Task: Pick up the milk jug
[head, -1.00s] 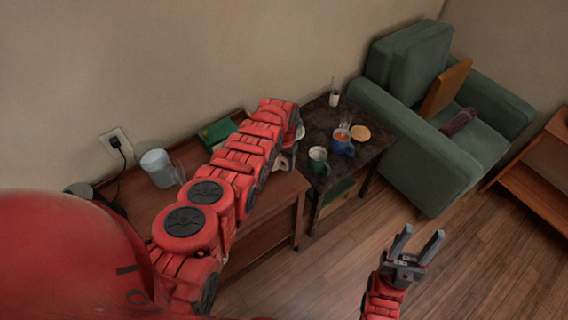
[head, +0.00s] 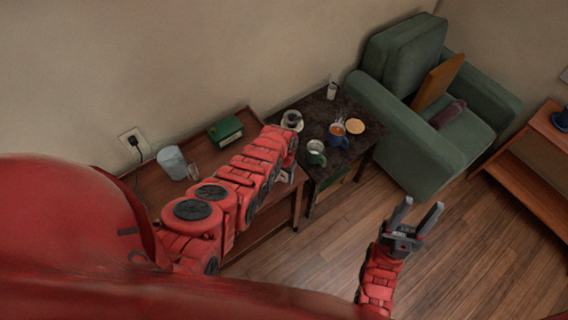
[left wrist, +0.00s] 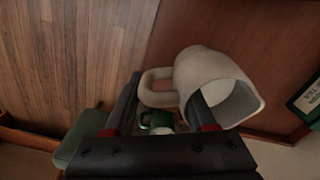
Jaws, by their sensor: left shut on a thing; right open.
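The milk jug (left wrist: 210,70) is off-white with a wide open mouth and a loop handle; it shows large in the left wrist view. My left gripper (left wrist: 165,98) is shut on it, with the handle (left wrist: 155,90) between the fingers; the exact contact is partly hidden. In the head view my left gripper (head: 287,174) is mostly hidden under its own arm, near the right end of the brown desk, and I cannot make out the jug clearly there. My right gripper (head: 420,216) is open and empty above the floor.
A green armchair (head: 400,120) stands behind.

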